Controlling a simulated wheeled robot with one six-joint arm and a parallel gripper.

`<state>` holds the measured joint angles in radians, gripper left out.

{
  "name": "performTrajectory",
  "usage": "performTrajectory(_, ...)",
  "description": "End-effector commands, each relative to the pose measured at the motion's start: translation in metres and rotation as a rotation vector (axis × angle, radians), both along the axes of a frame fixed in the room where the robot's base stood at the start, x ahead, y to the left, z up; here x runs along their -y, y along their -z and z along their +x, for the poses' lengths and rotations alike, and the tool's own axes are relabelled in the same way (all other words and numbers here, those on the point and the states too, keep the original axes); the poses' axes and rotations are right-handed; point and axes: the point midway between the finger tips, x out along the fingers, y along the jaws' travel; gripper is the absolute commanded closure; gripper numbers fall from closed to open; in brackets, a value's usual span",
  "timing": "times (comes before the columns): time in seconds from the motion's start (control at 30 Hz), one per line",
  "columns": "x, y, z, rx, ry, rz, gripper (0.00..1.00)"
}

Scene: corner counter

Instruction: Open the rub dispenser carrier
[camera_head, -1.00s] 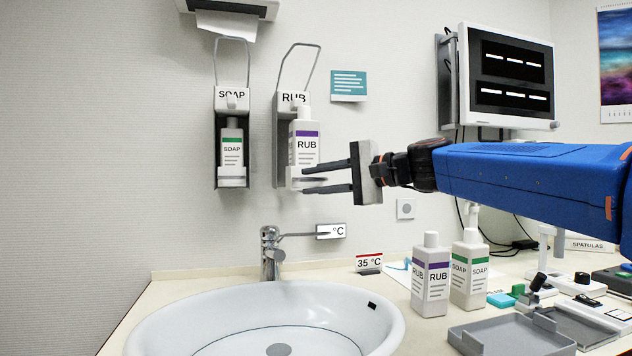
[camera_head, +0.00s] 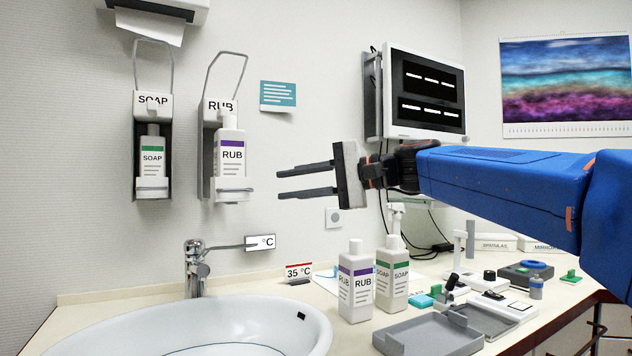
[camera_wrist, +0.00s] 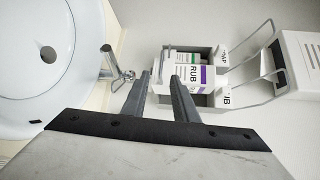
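The rub dispenser hangs on the wall, with a RUB label (camera_head: 219,106), a wire lever (camera_head: 224,68) and a grey back plate (camera_head: 206,160). Its carrier (camera_head: 232,191) holds a white RUB bottle (camera_head: 231,160) with a purple band. The carrier and bottle appear to stand out from the back plate, unlike those of the soap dispenser. My gripper (camera_head: 280,184) is open and empty, right of the carrier with a visible gap in the head view. In the wrist view, the RUB bottle (camera_wrist: 186,77) shows beyond my open fingertips (camera_wrist: 160,76).
The soap dispenser (camera_head: 152,150) hangs to the left. Below are a sink (camera_head: 230,325) and tap (camera_head: 195,265). RUB (camera_head: 355,285) and SOAP (camera_head: 393,280) bottles stand on the counter, beside a grey tray (camera_head: 430,335). A monitor (camera_head: 425,92) is on the wall behind my arm.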

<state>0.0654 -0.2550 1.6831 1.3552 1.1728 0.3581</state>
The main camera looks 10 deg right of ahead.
Motion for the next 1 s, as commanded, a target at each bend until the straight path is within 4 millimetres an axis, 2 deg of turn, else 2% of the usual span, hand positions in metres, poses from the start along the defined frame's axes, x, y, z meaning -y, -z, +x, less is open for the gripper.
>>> performTrajectory(0.2, 0.025, -0.004, -0.013, 0.001, 0.003, 0.0, 0.74)
performTrajectory(0.4, 0.039, -0.006, -0.021, 0.0, 0.002, 0.0, 0.74)
performTrajectory(1.0, 0.044, -0.007, -0.024, 0.0, 0.0, 0.0, 0.74)
